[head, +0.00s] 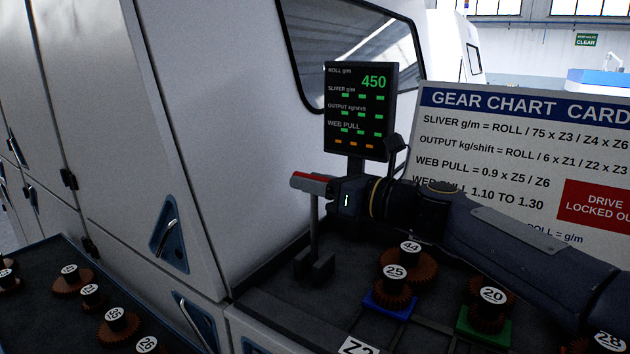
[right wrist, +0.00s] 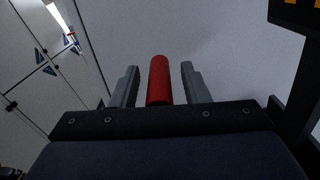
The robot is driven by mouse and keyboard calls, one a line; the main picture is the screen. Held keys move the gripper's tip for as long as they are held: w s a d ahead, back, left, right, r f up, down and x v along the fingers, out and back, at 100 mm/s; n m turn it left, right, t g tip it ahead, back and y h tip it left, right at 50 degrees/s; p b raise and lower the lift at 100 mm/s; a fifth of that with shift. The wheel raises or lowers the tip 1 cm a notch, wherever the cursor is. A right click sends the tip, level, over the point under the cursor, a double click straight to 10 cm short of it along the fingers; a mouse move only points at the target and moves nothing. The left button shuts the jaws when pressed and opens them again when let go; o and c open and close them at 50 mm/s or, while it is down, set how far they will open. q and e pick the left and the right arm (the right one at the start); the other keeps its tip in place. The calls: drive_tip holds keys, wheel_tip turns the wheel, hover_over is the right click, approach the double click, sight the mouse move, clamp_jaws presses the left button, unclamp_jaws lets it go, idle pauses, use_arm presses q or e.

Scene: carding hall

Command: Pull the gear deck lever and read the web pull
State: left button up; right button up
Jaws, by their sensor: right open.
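The gear deck lever has a red grip (head: 312,177) on an upright grey stem (head: 314,225) at the deck's left end. My right gripper (head: 318,187) reaches in from the right at the grip's height. In the right wrist view the red grip (right wrist: 159,80) stands between the two open fingers (right wrist: 159,88), with a gap on each side. The display (head: 358,108) reads 450 for roll g/m. Its sliver, output and web pull rows show only green dashes, with orange marks below. My left gripper is out of view.
The gear chart card (head: 520,150) stands behind my right arm, which covers part of it. Numbered gears, such as 25 (head: 394,290) and 20 (head: 490,313), sit on the deck below the arm. A dark tray (head: 40,315) of gears lies left. White machine panels (head: 200,130) rise behind.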

clamp_jaws()
idle(0.4)
drive_tip(key=s+a+f+n+b, duration=0.5)
drive_tip(key=s+a+n+b, duration=0.1)
drive_tip(key=s+n+b, duration=0.3)
drive_tip(key=shift+s+a+f, duration=0.15)
drive_tip(key=shift+s+a, duration=0.25)
drive_tip(key=shift+s, duration=0.1)
drive_tip(key=shift+f, duration=0.1)
idle(0.4)
unclamp_jaws()
